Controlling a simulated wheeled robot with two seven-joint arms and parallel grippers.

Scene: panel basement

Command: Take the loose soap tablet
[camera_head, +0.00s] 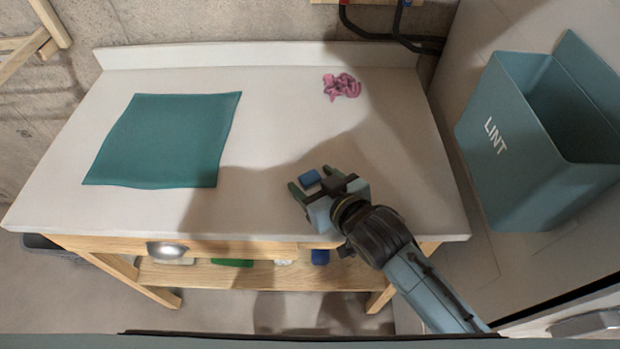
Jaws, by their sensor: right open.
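A small blue block (309,178), which looks like the loose soap tablet, is on or just above the white worktop (270,120), right of centre. My right gripper (311,179) reaches in from the lower right with its two fingers apart. The blue block is between the fingertips, with no clear contact on either side. I cannot tell how high the fingers are above the worktop. My left gripper is not in view.
A teal mat (165,140) covers the worktop's left part. A pink crumpled thing (341,86) lies at the back. A teal bin marked LINT (497,140) stands at the right. A drawer handle (167,249) and a low shelf (215,274) with small items are below.

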